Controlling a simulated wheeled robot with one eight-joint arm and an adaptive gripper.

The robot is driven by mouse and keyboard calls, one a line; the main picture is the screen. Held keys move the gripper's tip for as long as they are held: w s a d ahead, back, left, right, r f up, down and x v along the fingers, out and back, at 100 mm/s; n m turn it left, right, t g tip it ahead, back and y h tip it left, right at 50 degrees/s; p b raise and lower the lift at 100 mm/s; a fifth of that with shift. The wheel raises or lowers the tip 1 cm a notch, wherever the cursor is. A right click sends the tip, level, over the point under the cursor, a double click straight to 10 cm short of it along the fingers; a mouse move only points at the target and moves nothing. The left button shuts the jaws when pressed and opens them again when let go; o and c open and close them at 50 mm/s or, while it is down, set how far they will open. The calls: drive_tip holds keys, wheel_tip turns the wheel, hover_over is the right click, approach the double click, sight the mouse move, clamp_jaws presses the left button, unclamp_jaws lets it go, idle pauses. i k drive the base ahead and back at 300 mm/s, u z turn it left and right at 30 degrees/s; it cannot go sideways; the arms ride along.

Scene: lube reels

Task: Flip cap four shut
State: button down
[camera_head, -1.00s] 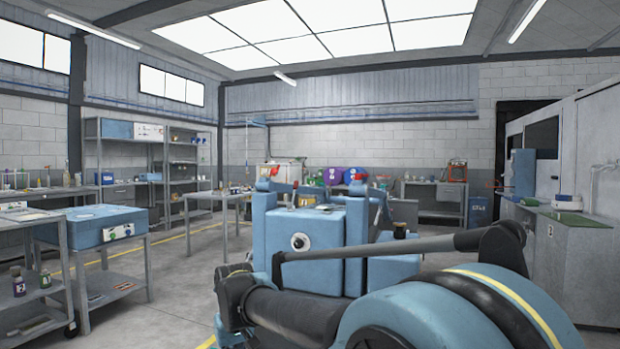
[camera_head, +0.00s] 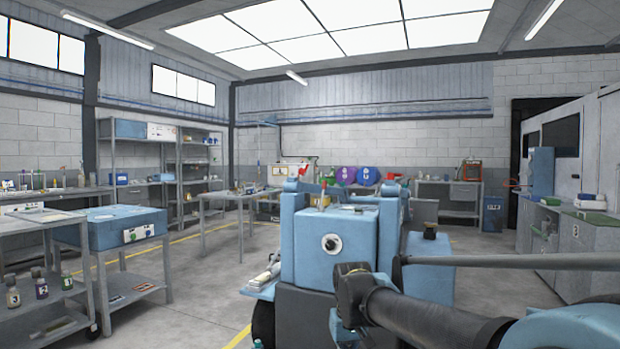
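I cannot make out cap four in this view, nor tell whether any cap is open or shut. Two round reels, one purple (camera_head: 346,175) and one blue (camera_head: 369,176), stand side by side at the back wall, small and far off. My arm (camera_head: 425,315) crosses the lower right foreground as a thick black tube.
A blue boxy unit (camera_head: 328,275) fills the middle; I cannot tell if it is mine. Bare floor (camera_head: 205,290) with yellow lines lies left of centre.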

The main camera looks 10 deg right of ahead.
sight(304, 172)
drive_tip(key=i, duration=1)
